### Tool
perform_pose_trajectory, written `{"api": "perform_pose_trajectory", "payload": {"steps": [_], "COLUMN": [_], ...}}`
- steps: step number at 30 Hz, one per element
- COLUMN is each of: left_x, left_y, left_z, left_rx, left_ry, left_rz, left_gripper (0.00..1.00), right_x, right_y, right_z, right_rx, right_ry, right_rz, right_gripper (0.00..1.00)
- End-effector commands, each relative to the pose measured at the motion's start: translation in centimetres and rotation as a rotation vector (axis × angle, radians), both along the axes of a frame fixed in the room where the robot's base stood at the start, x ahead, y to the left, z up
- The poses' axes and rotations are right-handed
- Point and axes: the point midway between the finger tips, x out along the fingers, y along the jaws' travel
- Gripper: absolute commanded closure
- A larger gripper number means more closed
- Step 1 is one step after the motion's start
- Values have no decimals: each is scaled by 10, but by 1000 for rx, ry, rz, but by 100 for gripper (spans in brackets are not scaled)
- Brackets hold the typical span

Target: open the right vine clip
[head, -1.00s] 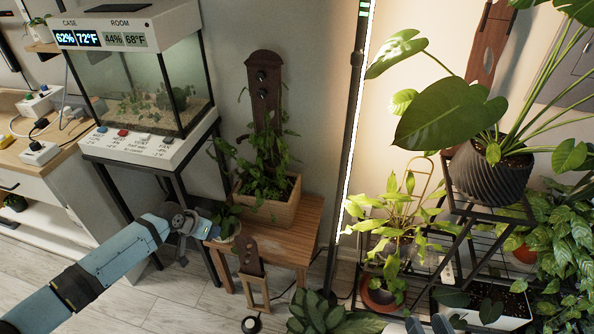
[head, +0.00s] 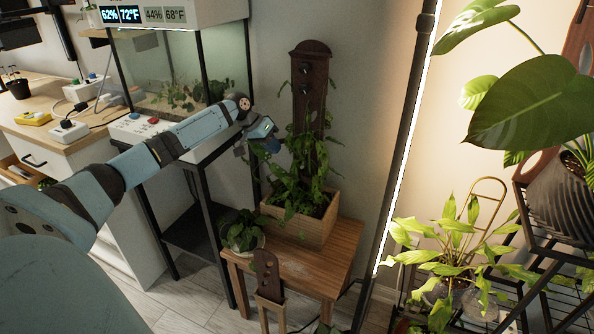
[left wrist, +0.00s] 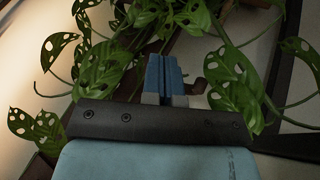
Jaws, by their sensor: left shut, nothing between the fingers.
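A dark brown wooden board (head: 311,110) stands upright in a wooden planter box (head: 318,232) with a leafy vine (head: 295,190). Two small dark round fittings sit one above the other on the board, an upper one (head: 305,68) and a lower one (head: 305,90). I cannot tell which part is the right vine clip. My left gripper (head: 270,143) is at the left side of the board, by the vine leaves. In the left wrist view its blue fingers (left wrist: 163,75) are together and empty, among holed leaves (left wrist: 235,82). A small brown piece (left wrist: 197,87) shows just right of the fingertips, partly hidden.
A glass terrarium (head: 165,65) is behind my left arm. A lit lamp pole (head: 408,130) and a plant rack (head: 540,260) are at right.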

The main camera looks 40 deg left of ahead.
Motion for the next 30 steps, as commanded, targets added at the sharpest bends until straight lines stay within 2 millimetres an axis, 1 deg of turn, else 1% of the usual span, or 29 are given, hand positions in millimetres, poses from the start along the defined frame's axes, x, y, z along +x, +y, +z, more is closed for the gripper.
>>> {"api": "perform_pose_trajectory", "payload": {"steps": [4,8,11,15,21,25,30], "left_x": [1,6,13,24,37,41,42], "left_y": [-1,-6,-13,-23,-34,-37,-38], "left_z": [-3,-15,-30,-53,-76,-82,-84], "left_rx": [0,-1,-2,0,-1,0,1], "left_ry": [0,0,-2,-1,0,-1,-1], "left_rz": [0,0,-2,-1,0,0,0], "left_gripper": [100,100,100,100,100,100,100], "right_x": [0,0,0,2,3,3,3], "right_y": [0,1,3,4,5,6,6], "right_z": [-1,-5,-9,-24,-39,-44,-45], "right_rx": [0,2,6,-19,-42,-52,-55], "right_ry": [1,1,3,50,98,114,120], "right_rz": [0,7,15,27,42,47,49], "right_gripper": [57,57,57,57,57,57,57]}}
